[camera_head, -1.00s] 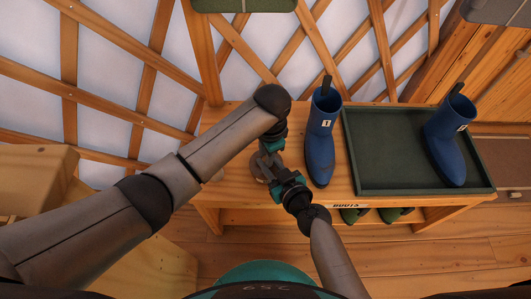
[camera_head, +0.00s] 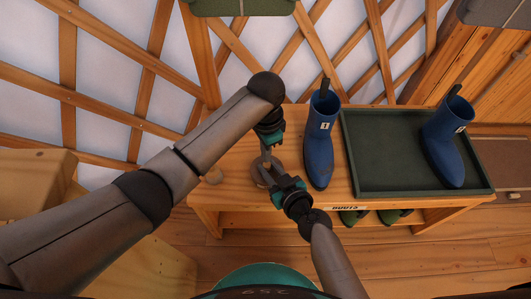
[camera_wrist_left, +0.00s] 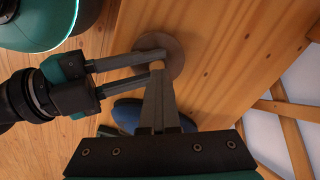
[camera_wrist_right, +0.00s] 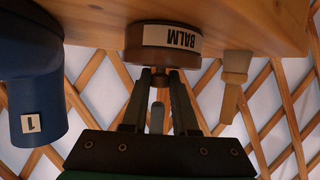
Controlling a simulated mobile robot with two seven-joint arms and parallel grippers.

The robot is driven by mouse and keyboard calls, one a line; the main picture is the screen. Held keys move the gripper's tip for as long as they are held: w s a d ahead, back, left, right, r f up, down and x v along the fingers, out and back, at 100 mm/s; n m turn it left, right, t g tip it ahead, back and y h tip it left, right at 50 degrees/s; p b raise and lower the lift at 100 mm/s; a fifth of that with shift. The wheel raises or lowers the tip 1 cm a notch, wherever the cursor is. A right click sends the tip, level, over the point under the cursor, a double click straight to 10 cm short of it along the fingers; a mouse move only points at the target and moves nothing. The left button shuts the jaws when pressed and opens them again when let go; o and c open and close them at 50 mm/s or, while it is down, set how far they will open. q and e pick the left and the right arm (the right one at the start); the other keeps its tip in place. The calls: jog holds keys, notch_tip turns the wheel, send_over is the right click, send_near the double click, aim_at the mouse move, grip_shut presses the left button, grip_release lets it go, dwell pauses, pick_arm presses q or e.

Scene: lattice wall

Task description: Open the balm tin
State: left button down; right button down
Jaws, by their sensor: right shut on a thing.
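The balm tin (camera_wrist_right: 172,37) is round and brown with a pale BALM label and stands on the wooden bench. Its round top shows in the left wrist view (camera_wrist_left: 176,52), and it is partly covered in the head view (camera_head: 259,175). Whether the left fingertips touch the tin is hidden.
A blue boot (camera_head: 319,145) stands close to the right of the tin. A green tray (camera_head: 385,150) beyond it holds another blue boot (camera_head: 442,150). A small wooden piece (camera_wrist_right: 236,75) stands to the tin's other side. The lattice wall (camera_head: 110,70) is behind the bench.

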jog(key=shift+a+r, duration=0.15)
jog(key=shift+a, duration=0.05)
dwell(0.6)
pick_arm(q)
jog(key=shift+r, duration=0.1)
pick_arm(e)
jog(key=shift+w, duration=0.1)
pick_arm(q)
jog(key=shift+r, duration=0.95)
pick_arm(e)
jog(key=c, duration=0.6)
grip_release()
pick_arm(q)
notch_tip(320, 180, up, 4)
jog(key=shift+f, duration=0.1)
